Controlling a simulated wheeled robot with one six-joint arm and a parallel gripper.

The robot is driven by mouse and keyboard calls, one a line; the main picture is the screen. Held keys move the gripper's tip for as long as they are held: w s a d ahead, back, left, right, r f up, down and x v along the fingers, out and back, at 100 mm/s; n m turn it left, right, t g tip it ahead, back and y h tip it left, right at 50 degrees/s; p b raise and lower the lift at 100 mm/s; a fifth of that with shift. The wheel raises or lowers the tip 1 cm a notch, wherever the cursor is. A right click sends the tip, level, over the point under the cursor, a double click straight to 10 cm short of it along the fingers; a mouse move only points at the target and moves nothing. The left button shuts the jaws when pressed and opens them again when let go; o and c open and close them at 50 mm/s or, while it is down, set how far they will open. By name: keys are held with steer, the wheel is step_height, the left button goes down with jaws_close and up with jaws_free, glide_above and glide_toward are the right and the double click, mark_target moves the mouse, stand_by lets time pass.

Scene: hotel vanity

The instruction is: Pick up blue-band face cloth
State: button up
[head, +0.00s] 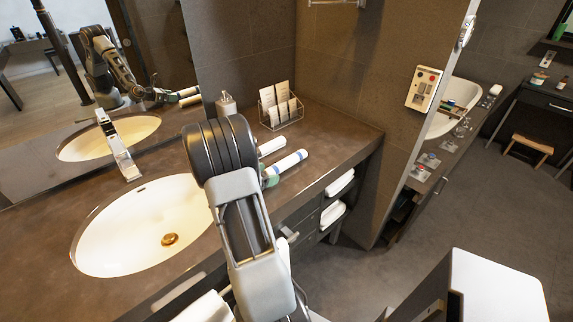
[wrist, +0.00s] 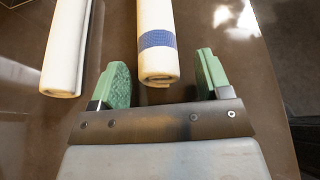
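The blue-band face cloth (head: 288,163) is a white roll with a blue band, lying on the brown counter. In the wrist view the blue-band face cloth (wrist: 157,45) has its near end between the two green fingers of my gripper (wrist: 160,80). The fingers are open, with a gap on each side of the roll; the right gap is clear, and the left finger is a little apart from it. In the head view my gripper (head: 268,176) is mostly hidden behind my arm, at the near end of the cloth.
A plain white roll (wrist: 66,45) lies to the left of the cloth, close to my left finger. It also shows in the head view (head: 271,146). A wire rack with cards (head: 281,108) and a soap dispenser (head: 226,104) stand behind. A sink (head: 140,225) is at left. The counter's edge is at right.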

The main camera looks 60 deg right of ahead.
steer(key=c, duration=0.8)
steer(key=shift+r, duration=0.15)
